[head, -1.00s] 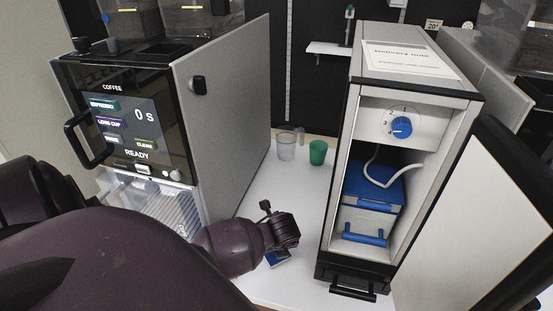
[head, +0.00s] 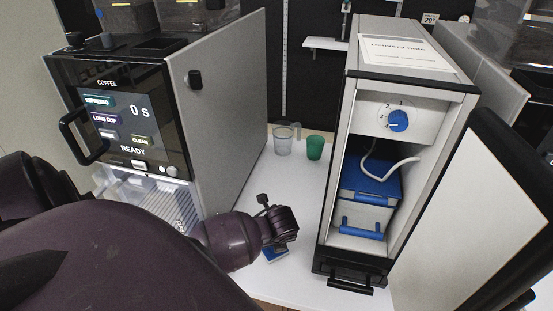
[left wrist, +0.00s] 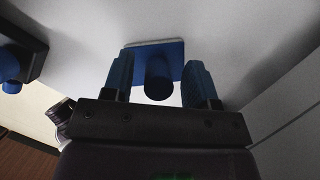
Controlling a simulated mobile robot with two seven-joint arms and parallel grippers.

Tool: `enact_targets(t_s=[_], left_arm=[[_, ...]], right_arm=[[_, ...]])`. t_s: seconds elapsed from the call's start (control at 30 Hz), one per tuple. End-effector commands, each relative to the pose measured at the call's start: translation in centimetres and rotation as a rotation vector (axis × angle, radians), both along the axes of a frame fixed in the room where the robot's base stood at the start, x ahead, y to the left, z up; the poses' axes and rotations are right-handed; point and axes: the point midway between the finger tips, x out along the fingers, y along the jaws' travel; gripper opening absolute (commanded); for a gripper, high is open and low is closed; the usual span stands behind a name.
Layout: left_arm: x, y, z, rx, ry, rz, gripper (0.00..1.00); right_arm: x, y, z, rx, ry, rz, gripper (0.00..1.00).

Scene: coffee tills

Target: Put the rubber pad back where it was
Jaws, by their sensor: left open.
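In the head view, a small blue piece (head: 275,255) shows on the white counter below my left wrist; the fingertips there are mostly hidden. My right gripper is in neither view.
The coffee machine (head: 130,110) stands left, and a tall open cabinet (head: 340,190) with a blue-lidded container (head: 367,190) stands right. A clear jug (head: 283,145) and a green cup (head: 315,148) stand at the back of the counter (head: 290,185), whose middle is clear.

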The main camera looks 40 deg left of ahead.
Motion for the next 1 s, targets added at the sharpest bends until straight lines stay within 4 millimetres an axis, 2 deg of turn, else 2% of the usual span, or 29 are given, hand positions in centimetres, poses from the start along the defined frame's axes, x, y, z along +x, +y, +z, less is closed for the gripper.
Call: enact_targets(t_s=[0.4,0.63,0.73,0.83,1.0], left_arm=[[-1.5,-2.4,6.9,0.001,-0.002,-0.003,0.53],[-2.0,-3.4,9.6,0.001,-0.002,-0.002,0.53],[-2.2,-3.6,10.0,-0.001,-0.002,0.002,0.53],[-2.4,-4.0,9.5,-0.033,-0.028,0.037,0.53],[-3.1,-5.8,6.4,-0.217,-0.179,0.251,0.53]], right_arm=[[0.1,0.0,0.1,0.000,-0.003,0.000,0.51],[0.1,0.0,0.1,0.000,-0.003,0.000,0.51],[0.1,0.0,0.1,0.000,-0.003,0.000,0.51],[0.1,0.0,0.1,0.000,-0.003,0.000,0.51],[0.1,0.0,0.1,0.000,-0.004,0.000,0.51]])
